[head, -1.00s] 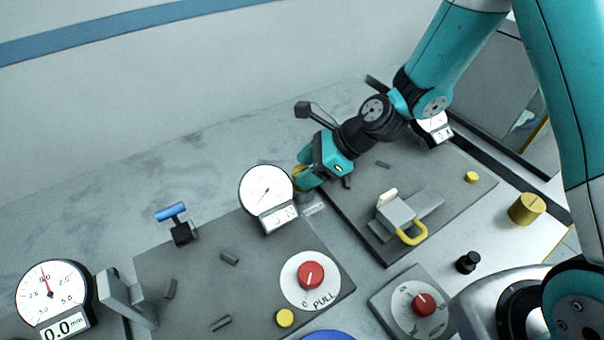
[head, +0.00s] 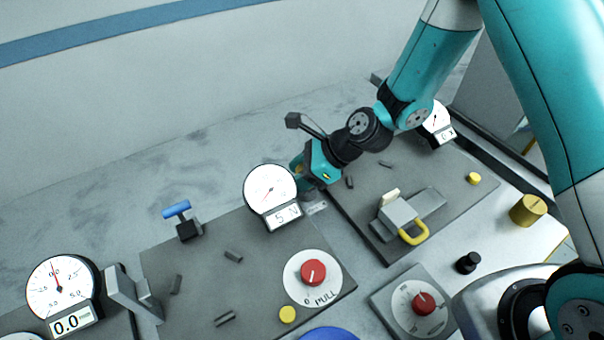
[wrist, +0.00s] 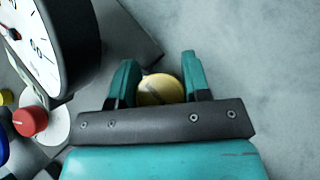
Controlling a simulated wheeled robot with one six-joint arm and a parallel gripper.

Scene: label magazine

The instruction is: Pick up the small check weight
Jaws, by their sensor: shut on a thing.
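The small check weight (wrist: 160,90) is a round brass-coloured piece with a dark slot line across its top. In the wrist view it sits between the two teal fingers of my gripper (wrist: 158,68), which is shut on it. In the head view my gripper (head: 301,170) is just behind and right of the middle dial gauge. The gauge hides the fingertips and the weight there. I cannot tell how far the weight is above the surface.
The middle dial gauge (head: 270,189) stands close beside my gripper; it also shows in the wrist view (wrist: 55,45). A blue-handled clamp (head: 182,222) is to the left. A larger brass cylinder (head: 528,210) stands at the right. The grey surface behind the gauge is clear.

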